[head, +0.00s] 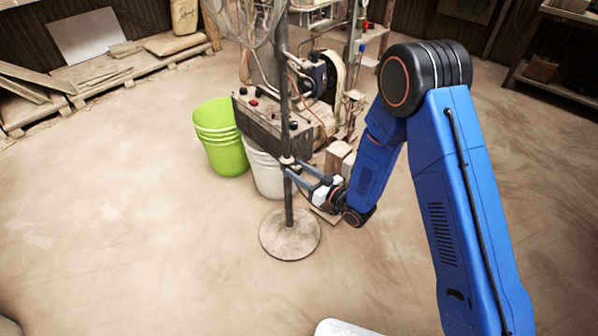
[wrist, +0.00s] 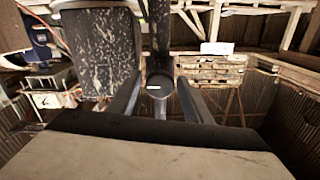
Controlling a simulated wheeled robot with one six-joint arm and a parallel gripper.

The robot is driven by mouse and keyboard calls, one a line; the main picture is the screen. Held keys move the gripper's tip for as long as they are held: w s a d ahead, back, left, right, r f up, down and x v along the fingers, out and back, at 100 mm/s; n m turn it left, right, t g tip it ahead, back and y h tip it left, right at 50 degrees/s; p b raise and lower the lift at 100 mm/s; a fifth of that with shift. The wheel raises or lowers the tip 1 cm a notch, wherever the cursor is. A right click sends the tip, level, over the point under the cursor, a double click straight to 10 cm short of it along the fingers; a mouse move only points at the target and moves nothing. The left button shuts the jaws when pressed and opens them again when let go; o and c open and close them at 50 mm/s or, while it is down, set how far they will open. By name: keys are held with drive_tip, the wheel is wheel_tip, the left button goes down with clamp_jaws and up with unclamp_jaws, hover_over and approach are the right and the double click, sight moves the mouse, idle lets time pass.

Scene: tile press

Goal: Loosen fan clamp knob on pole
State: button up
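The dark upright pole (head: 289,205) stands on a round flat base (head: 290,242) on the floor. A wire fan cage (head: 243,16) sits at its top, cut by the frame. A small pale collar (head: 287,160) shows on the pole at gripper height. In the wrist view, the knob (wrist: 160,82) is a dark round shape with a short white mark, in front of the pole (wrist: 161,30). My gripper (head: 291,168) is at the pole from the right. Its fingers (wrist: 160,92) are apart, one on each side of the knob, with narrow gaps visible.
A green bucket (head: 221,150) and a white bucket (head: 265,176) stand behind the pole. A control box (head: 262,120) and machine are behind it too. Pallets with boards (head: 130,65) line the back left. The floor in front and left is clear.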

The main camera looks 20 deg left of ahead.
drive_tip(key=c, duration=0.7)
drive_tip(key=shift+n, duration=2.2)
drive_tip(key=shift+c, duration=0.2)
drive_tip(key=o, duration=1)
drive_tip(key=shift+o, duration=0.2)
drive_tip(key=shift+d, duration=0.15)
drive_tip(key=v, duration=1.7)
drive_tip(key=shift+s, duration=0.1)
